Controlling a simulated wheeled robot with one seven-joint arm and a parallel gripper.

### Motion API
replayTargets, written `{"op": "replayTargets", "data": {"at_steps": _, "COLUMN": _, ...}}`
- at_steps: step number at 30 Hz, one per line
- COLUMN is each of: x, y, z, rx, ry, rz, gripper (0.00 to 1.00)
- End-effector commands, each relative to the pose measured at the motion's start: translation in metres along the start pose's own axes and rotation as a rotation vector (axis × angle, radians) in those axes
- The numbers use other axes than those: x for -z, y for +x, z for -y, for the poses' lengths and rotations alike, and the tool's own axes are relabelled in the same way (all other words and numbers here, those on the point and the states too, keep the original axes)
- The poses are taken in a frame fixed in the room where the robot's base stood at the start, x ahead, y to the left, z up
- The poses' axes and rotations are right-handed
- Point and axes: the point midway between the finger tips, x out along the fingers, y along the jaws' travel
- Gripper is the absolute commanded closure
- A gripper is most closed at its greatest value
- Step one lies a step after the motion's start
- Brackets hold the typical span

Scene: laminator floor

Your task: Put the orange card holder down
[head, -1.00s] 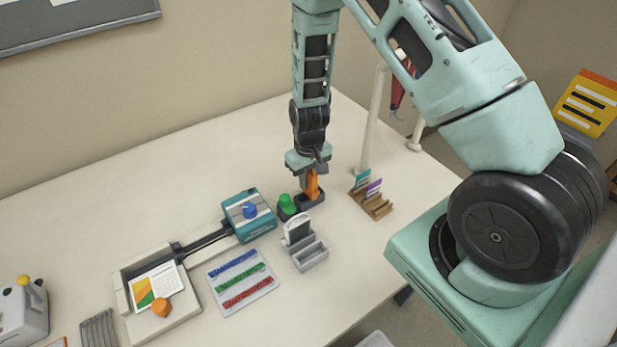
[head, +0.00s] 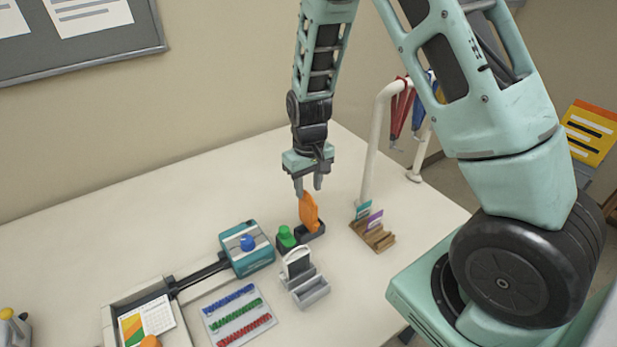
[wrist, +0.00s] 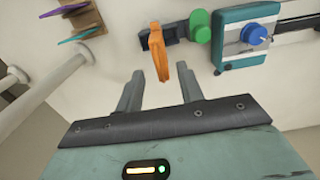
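The orange card holder (head: 309,212) stands on edge at a dark tray (head: 315,232), to the right of a green knob (head: 286,236). The foot of the card holder is partly hidden in the head view.
A teal device with a blue knob (head: 246,255) stands to the left. A grey compartment holder (head: 309,291) is in front, and a wooden rack with cards (head: 374,238) is to the right. A white post (head: 374,150) rises behind the rack. The table's back left is clear.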

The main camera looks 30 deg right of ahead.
Motion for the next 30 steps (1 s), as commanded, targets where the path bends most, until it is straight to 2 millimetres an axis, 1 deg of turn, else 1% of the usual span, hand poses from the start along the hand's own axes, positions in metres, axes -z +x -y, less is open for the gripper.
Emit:
{"op": "replayTargets", "data": {"at_steps": 1, "x": 0.001, "y": -0.007, "z": 0.000, "rx": -0.001, "ry": -0.001, "rz": -0.005, "gripper": 0.62}}
{"op": "replayTargets", "data": {"at_steps": 4, "x": 0.001, "y": -0.021, "z": 0.000, "rx": 0.000, "ry": -0.001, "rz": -0.004, "gripper": 0.62}}
{"op": "replayTargets", "data": {"at_steps": 8, "x": 0.000, "y": -0.032, "z": 0.000, "rx": 0.000, "ry": -0.001, "rz": -0.002, "gripper": 0.62}}
{"op": "replayTargets", "data": {"at_steps": 10, "x": -0.001, "y": -0.037, "z": 0.003, "rx": 0.003, "ry": -0.005, "rz": -0.002, "gripper": 0.62}}
{"op": "replayTargets", "data": {"at_steps": 11, "x": -0.002, "y": -0.040, "z": 0.007, "rx": 0.007, "ry": -0.012, "rz": -0.002, "gripper": 0.62}}
{"op": "replayTargets", "data": {"at_steps": 14, "x": -0.016, "y": -0.057, "z": 0.040, "rx": 0.038, "ry": -0.070, "rz": -0.004, "gripper": 0.62}}
{"op": "replayTargets", "data": {"at_steps": 15, "x": -0.026, "y": -0.068, "z": 0.060, "rx": 0.056, "ry": -0.109, "rz": -0.006, "gripper": 0.62}}
{"op": "replayTargets", "data": {"at_steps": 17, "x": -0.049, "y": -0.085, "z": 0.093, "rx": 0.082, "ry": -0.181, "rz": -0.005, "gripper": 0.62}}
{"op": "replayTargets", "data": {"at_steps": 18, "x": -0.068, "y": -0.098, "z": 0.115, "rx": 0.096, "ry": -0.237, "rz": -0.005, "gripper": 0.62}}
{"op": "replayTargets", "data": {"at_steps": 20, "x": -0.100, "y": -0.114, "z": 0.142, "rx": 0.110, "ry": -0.324, "rz": -0.003, "gripper": 0.62}}
{"op": "replayTargets", "data": {"at_steps": 21, "x": -0.121, "y": -0.124, "z": 0.157, "rx": 0.113, "ry": -0.381, "rz": -0.002, "gripper": 0.62}}
{"op": "replayTargets", "data": {"at_steps": 23, "x": -0.153, "y": -0.135, "z": 0.173, "rx": 0.110, "ry": -0.461, "rz": -0.001, "gripper": 0.62}}
{"op": "replayTargets", "data": {"at_steps": 24, "x": -0.173, "y": -0.141, "z": 0.180, "rx": 0.104, "ry": -0.508, "rz": -0.001, "gripper": 0.62}}
{"op": "replayTargets", "data": {"at_steps": 27, "x": -0.211, "y": -0.150, "z": 0.188, "rx": 0.083, "ry": -0.603, "rz": -0.005, "gripper": 0.62}}
{"op": "replayTargets", "data": {"at_steps": 30, "x": -0.234, "y": -0.154, "z": 0.190, "rx": 0.064, "ry": -0.658, "rz": -0.008, "gripper": 0.62}}
